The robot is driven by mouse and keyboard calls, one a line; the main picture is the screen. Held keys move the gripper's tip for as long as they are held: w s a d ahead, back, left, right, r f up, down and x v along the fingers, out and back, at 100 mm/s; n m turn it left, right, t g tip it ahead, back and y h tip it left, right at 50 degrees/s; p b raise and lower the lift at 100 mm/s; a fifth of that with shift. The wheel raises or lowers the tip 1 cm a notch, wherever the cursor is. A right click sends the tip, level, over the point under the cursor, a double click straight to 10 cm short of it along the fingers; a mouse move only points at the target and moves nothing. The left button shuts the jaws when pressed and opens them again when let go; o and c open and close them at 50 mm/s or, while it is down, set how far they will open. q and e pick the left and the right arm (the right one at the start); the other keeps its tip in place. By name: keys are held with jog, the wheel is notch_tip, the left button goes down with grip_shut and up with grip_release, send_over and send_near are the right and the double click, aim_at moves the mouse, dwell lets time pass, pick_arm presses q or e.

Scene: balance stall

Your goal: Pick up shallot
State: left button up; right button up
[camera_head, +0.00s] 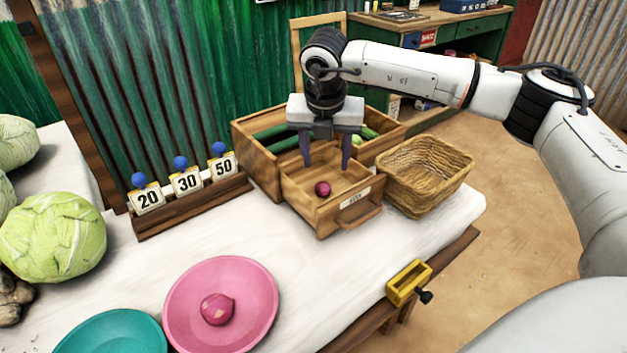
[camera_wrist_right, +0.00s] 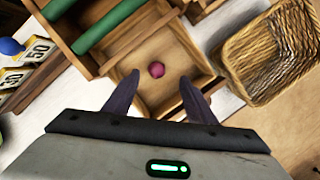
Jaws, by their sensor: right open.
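A small round purple-red shallot (camera_head: 322,188) lies in the pulled-out wooden drawer (camera_head: 358,209), near its front left. It also shows in the right wrist view (camera_wrist_right: 157,70), ahead of the fingertips and roughly between them. My right gripper (camera_head: 326,165) is open and points down over the drawer, behind the shallot in the head view. Its two dark fingers also show in the right wrist view (camera_wrist_right: 160,88), with nothing between them. A larger pink-purple bulb, perhaps an onion (camera_head: 217,309), lies on the pink plate (camera_head: 265,284). My left gripper is not in view.
A wicker basket (camera_head: 425,172) stands right of the drawer, close to it. The wooden box (camera_head: 254,160) behind holds green vegetables. Price cards 20, 30 and 50 stand in a wooden rack (camera_head: 192,207) at left. A teal plate (camera_head: 115,333) and cabbages (camera_head: 52,237) are also on the white table.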

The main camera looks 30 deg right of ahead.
aim_at(323, 185)
jog(key=x, duration=0.3)
jog(key=shift+s+f, duration=0.1)
jog(key=shift+s, duration=0.15)
jog(key=f, duration=0.2)
jog(key=w+f, duration=0.1)
jog(key=f, duration=0.1)
jog(key=shift+a+f, duration=0.1)
jog(key=shift+a, duration=0.05)
jog(key=shift+w+f, duration=0.15)
jog(key=shift+f, duration=0.4)
jog(key=c, duration=1.1)
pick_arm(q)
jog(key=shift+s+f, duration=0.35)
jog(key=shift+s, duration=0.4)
